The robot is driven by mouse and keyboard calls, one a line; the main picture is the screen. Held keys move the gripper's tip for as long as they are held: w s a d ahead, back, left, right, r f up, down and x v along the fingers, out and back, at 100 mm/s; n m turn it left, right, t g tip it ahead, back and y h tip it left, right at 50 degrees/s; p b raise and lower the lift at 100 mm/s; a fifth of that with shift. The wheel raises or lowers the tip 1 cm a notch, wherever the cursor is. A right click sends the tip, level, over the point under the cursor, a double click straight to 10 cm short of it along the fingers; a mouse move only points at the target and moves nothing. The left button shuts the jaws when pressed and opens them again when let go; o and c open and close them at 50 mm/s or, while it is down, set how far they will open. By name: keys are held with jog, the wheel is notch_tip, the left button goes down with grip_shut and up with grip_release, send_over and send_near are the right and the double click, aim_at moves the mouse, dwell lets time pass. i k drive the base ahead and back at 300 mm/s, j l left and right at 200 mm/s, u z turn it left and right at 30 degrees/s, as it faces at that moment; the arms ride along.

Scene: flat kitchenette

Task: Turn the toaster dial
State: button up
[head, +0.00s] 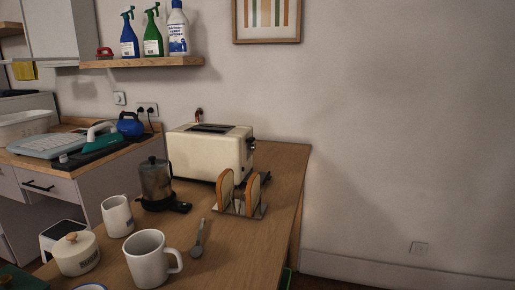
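A cream toaster (208,150) stands upright at the back of the wooden table (272,205), close to the wall. Its narrow end faces right and carries a dark control (250,144). It is too small to tell whether this is the dial or a lever. The dial's setting cannot be made out. My gripper is not in view.
A toast rack with bread slices (239,193) stands just in front of the toaster's control end. A moka pot (156,182) is to the left. A mug (150,259), jug (117,216), lidded pot (76,253) and spoon (199,238) are nearer. Floor is open at right.

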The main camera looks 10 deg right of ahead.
aim_at(253, 146)
jog(key=i+l, duration=0.15)
jog(key=l, duration=0.15)
jog(key=i+l+u, duration=0.1)
jog(key=l, duration=0.25)
jog(key=i+l, duration=0.2)
jog(key=i+l+u, duration=0.1)
jog(key=l, duration=0.35)
